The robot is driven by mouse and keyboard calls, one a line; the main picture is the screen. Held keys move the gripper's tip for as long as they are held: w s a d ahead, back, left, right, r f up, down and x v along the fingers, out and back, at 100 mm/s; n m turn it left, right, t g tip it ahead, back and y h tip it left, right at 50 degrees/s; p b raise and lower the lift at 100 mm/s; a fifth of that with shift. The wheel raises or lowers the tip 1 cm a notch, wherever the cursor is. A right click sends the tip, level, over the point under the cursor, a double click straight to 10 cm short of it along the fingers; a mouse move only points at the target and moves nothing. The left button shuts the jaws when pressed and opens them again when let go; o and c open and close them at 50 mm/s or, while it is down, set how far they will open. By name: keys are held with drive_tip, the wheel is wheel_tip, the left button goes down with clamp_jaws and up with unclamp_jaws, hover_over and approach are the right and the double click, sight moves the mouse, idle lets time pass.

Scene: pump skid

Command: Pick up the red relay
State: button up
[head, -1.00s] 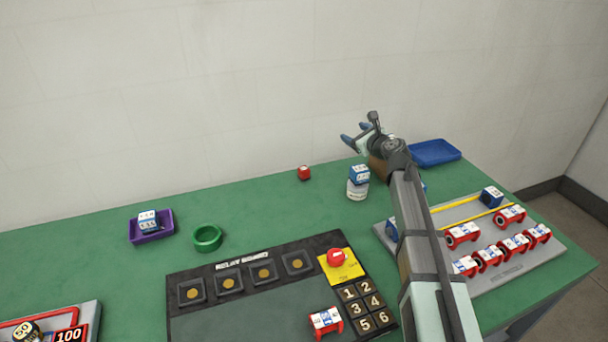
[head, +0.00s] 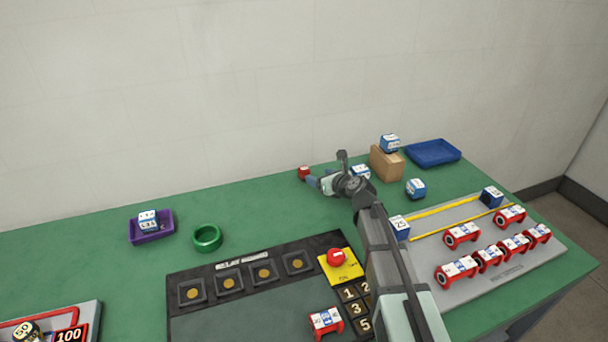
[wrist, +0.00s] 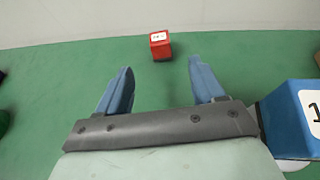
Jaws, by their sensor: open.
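The red relay is a small red block (head: 303,172) on the green table near the wall, with a white label on top. In the wrist view the red relay (wrist: 160,45) stands just beyond my fingertips, roughly midway between them and a little toward the left one. My gripper (head: 308,180) is open and empty, reaching left toward the red relay. Its two blue fingers (wrist: 160,72) are spread apart. I see no contact with the relay.
A blue-and-white block (head: 361,171) sits close beside my gripper, and it shows at the right of the wrist view (wrist: 298,118). A wooden block (head: 387,163) bears another blue cube. A green ring (head: 207,238) and purple tray (head: 151,238) lie left. The table between is clear.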

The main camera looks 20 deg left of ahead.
sight(302, 171)
drive_tip(key=x, duration=1.3)
drive_tip(key=shift+w+a+f, duration=0.1)
drive_tip(key=shift+a+f, duration=0.15)
drive_tip(key=shift+f, duration=0.1)
drive_tip(key=shift+c, duration=0.3)
drive_tip(key=c, duration=1)
